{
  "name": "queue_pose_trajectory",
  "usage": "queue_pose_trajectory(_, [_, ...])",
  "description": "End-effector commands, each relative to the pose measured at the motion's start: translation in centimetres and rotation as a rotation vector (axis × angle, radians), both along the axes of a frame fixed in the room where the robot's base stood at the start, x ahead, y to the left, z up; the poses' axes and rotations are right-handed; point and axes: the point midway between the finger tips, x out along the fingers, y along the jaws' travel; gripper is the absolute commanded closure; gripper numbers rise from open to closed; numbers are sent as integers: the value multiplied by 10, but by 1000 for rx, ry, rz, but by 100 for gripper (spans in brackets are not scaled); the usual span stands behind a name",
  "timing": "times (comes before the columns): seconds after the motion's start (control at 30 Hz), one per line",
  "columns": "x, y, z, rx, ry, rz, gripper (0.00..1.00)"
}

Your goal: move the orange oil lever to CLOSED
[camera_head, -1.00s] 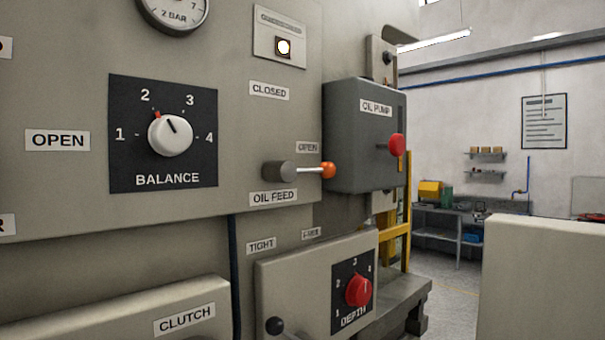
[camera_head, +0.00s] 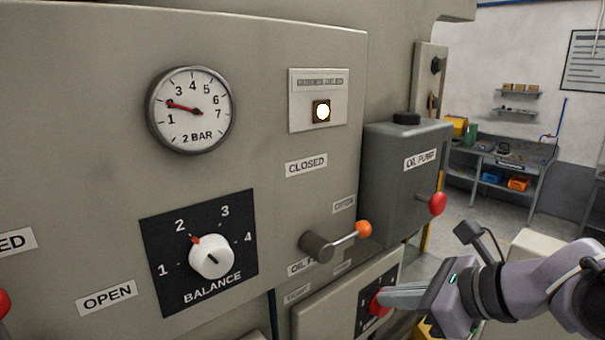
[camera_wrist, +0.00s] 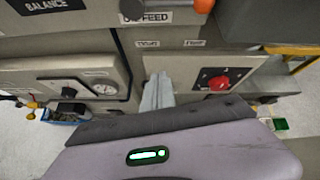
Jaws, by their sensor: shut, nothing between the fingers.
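The oil lever has a grey hub (camera_head: 317,245) and a thin rod ending in an orange ball (camera_head: 363,229). The rod points right, toward the small OPEN label (camera_head: 343,205). The CLOSED label (camera_head: 306,165) is above the hub. The OIL FEED label below is partly hidden by the hub. My gripper (camera_head: 384,297) is shut and empty, below and to the right of the ball and apart from it. In the wrist view the gripper fingers (camera_wrist: 157,92) are together, and the orange ball (camera_wrist: 203,5) is cut off at the top edge.
The grey oil pump box (camera_head: 402,180) with a red knob (camera_head: 437,204) stands just right of the lever. The DEPTH panel's red knob (camera_wrist: 219,83) is close to my gripper. The balance dial (camera_head: 212,256) is at left.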

Motion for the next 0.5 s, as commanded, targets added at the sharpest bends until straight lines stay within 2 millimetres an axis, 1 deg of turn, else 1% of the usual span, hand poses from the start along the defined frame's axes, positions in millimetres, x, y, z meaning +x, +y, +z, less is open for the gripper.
queue_pose_trajectory(0.03, [7, -11, 26, 58, 10, -52, 100])
queue_pose_trajectory(0.1, [14, -20, 39, 123, 19, -103, 100])
queue_pose_trajectory(0.13, [16, -23, 43, 142, 22, -119, 100])
queue_pose_trajectory(0.23, [19, -28, 46, 175, 24, -143, 100])
queue_pose_trajectory(0.5, [19, -27, 43, 175, 25, -143, 100])
